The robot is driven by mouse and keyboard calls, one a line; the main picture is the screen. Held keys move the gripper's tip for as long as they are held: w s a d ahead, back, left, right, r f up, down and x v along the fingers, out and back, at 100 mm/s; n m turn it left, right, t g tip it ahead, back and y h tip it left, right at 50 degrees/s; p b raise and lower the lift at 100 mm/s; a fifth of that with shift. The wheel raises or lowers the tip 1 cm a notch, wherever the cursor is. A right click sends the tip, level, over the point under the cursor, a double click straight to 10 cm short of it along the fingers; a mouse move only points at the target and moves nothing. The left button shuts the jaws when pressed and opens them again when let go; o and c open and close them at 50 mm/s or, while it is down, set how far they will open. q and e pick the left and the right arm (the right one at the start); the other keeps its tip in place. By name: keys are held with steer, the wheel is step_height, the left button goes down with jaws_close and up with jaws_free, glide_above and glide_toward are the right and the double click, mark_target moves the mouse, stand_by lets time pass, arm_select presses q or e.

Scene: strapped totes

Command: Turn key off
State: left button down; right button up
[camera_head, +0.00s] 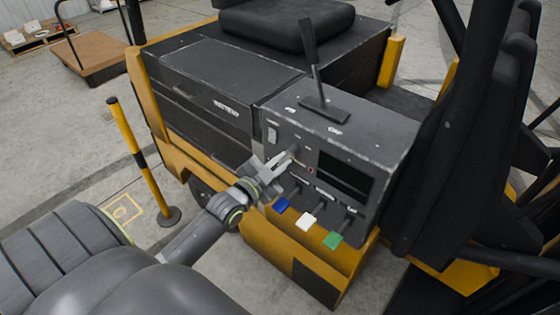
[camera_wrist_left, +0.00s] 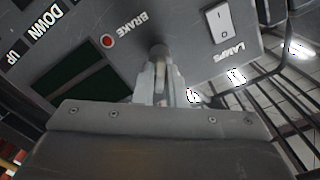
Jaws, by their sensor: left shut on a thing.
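The key (camera_wrist_left: 159,67) sits at the dark control panel (camera_wrist_left: 185,22), seen between my left gripper's fingers in the left wrist view. My left gripper (camera_head: 282,163) reaches the front of the panel in the head view and is shut on the key. The fingers (camera_wrist_left: 159,86) also show in the left wrist view, one on each side of the key. The fingers hide much of the key, and its exact turn angle is hard to tell. My right gripper is not in view.
Near the key are a red round light (camera_wrist_left: 107,41) by the word BRAKE and a white rocker switch (camera_wrist_left: 217,25) marked LAMPS. Blue (camera_head: 281,204), white (camera_head: 305,221) and green (camera_head: 332,240) lever ends stick out below. A yellow-black post (camera_head: 138,155) stands left.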

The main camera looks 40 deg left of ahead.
arm_select(q)
steer(key=n, duration=0.4)
steer(key=shift+p, duration=0.35)
steer(key=shift+n, duration=1.5)
steer(key=c, duration=1.6)
jaws_free()
steer(key=shift+o, duration=0.2)
steer(key=shift+s, duration=0.15)
steer(key=shift+s, duration=0.35)
steer(key=s+a, duration=0.1)
steer(key=s, duration=1.5)
steer(key=shift+s+a, duration=0.15)
steer(key=shift+s, duration=0.1)
